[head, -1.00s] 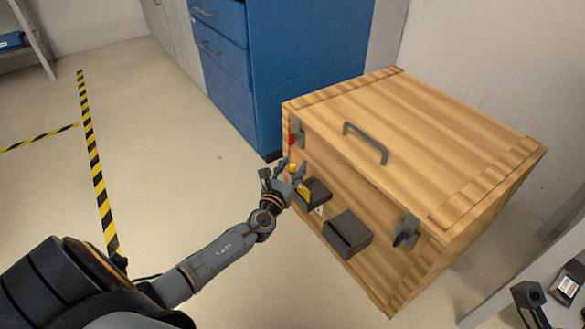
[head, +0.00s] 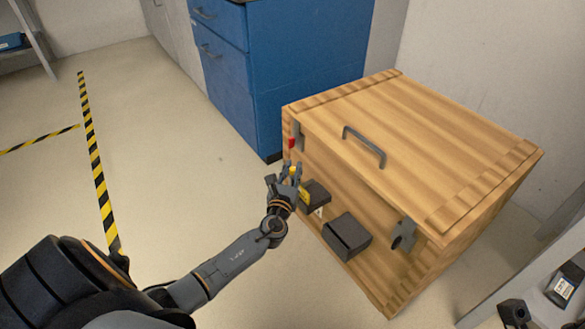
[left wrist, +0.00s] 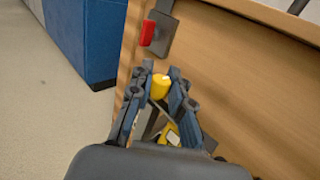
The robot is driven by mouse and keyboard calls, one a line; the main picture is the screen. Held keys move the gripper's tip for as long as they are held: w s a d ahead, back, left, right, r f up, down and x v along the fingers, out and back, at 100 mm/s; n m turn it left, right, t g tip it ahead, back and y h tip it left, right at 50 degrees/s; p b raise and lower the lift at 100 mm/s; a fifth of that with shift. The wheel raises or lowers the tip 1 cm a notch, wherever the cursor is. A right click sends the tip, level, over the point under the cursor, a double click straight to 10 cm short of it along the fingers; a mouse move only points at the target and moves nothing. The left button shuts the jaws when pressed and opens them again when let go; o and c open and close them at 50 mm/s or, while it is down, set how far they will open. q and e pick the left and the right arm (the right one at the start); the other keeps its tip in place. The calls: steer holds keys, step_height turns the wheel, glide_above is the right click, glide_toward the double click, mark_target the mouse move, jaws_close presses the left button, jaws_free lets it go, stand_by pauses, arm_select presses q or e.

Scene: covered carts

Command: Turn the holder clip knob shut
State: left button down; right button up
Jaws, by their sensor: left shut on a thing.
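A wooden case (head: 450,140) stands on the floor. On its front, near the left corner, is a dark holder (head: 317,193) with a yellow item (head: 304,192) in it. A small yellow knob (left wrist: 160,87) shows in the left wrist view between the fingertips of my left gripper (left wrist: 160,86); the head view shows yellow there too. My left gripper (head: 287,175) is shut on this knob, beside the holder. The fingers hide part of the knob and holder, and I cannot tell how far the knob is turned. My right gripper does not show clearly.
A latch with a red tab (head: 292,142) sits above the gripper, close to it in the left wrist view (left wrist: 147,33). Another dark box (head: 347,235) and a latch (head: 405,234) are to the right. A blue cabinet (head: 240,100) stands behind; the left floor is clear.

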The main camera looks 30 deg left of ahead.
arm_select(q)
steer(key=c, duration=1.2)
jaws_free()
steer(key=shift+s, duration=0.15)
steer(key=v, duration=1.1)
steer(key=shift+s+d, duration=0.15)
steer(key=shift+s, duration=0.25)
